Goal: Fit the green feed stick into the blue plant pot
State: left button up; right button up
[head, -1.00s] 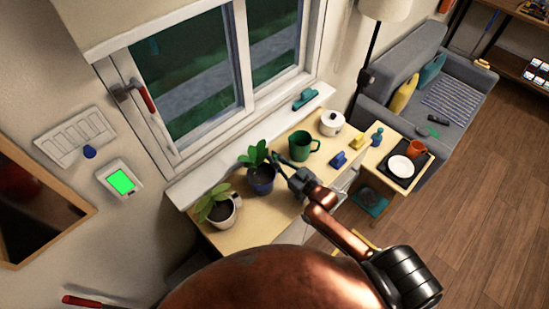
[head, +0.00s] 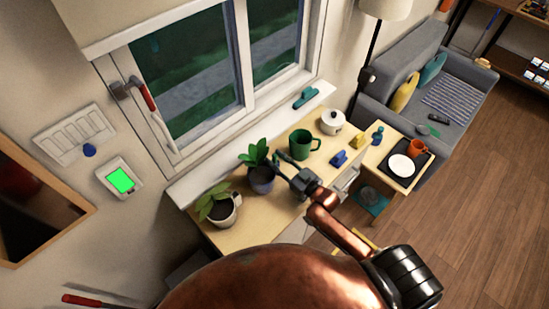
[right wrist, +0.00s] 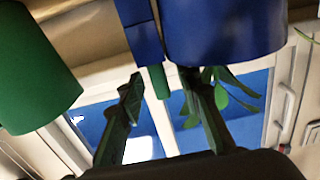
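The blue plant pot (head: 262,181) with a leafy plant stands on the wooden desk. The right wrist view shows the pot's wall (right wrist: 225,30) at the upper right, with a narrow blue block (right wrist: 143,38) beside it. The green feed stick (right wrist: 158,82) shows as a short end near the rim, between my fingers in the picture. How deep it sits is hidden. My right gripper (head: 279,168) is just right of the pot. Its fingers (right wrist: 165,100) are apart, with gaps beside the stick. My left gripper is not in view.
A white lidded pot (head: 332,122) and a small blue object (head: 339,159) are farther right. The window (head: 190,80) is behind the desk.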

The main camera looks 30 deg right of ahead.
jog(key=v, duration=1.1)
jog(key=shift+s+d, duration=0.1)
